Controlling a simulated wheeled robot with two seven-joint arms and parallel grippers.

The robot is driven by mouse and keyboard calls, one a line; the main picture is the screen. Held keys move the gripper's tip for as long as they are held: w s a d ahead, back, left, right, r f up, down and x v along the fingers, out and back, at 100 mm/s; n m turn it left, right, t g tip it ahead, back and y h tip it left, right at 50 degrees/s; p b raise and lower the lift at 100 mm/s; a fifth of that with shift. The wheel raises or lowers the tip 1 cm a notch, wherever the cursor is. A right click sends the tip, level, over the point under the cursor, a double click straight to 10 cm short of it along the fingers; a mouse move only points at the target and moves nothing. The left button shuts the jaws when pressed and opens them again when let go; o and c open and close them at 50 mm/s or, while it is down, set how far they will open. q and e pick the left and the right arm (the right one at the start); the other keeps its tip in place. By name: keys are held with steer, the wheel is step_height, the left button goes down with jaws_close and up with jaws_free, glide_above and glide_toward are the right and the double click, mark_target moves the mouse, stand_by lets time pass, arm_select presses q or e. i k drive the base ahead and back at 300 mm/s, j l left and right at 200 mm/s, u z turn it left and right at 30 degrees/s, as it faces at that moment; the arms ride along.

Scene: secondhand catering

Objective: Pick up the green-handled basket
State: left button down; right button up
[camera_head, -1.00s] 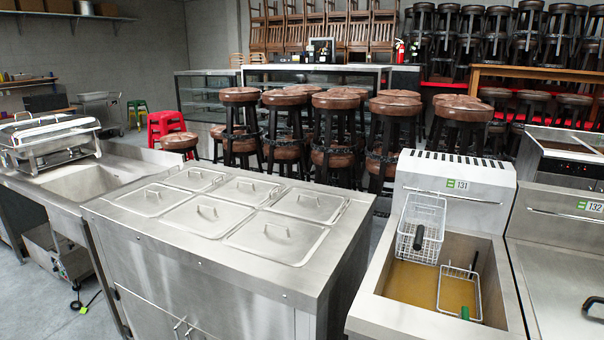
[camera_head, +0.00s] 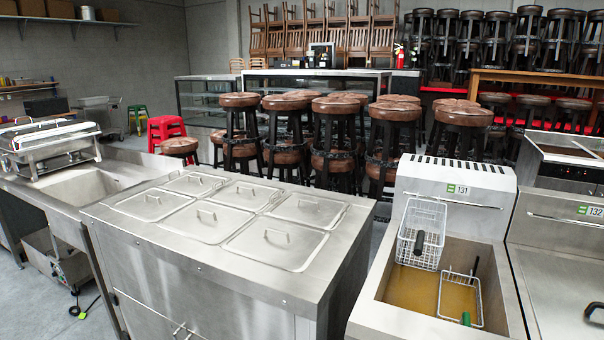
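The green-handled basket (camera_head: 459,298) is a wire fryer basket sitting low in the oil well of fryer 131 at the lower right. Its green handle end (camera_head: 466,318) shows at the near side of the well. A second wire basket (camera_head: 422,230) with a black handle (camera_head: 419,242) hangs higher at the back left of the same well. Neither of my grippers shows in the head view.
Fryer 131 (camera_head: 447,188) stands beside fryer 132 (camera_head: 565,250), whose top is closed. A steel counter with several lidded pans (camera_head: 130,241) stands to the left, with a narrow gap between. Stacked stools (camera_head: 336,130) fill the space behind.

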mark_target(466, 319)
steer(key=u, duration=1.3)
steer(key=z, duration=2.35)
steer(key=i+u, duration=0.45)
steer(key=i, duration=0.15)
steer(key=i+l+u, duration=0.45)
steer(key=i+j+z, duration=0.15)
steer(key=j, duration=0.25)
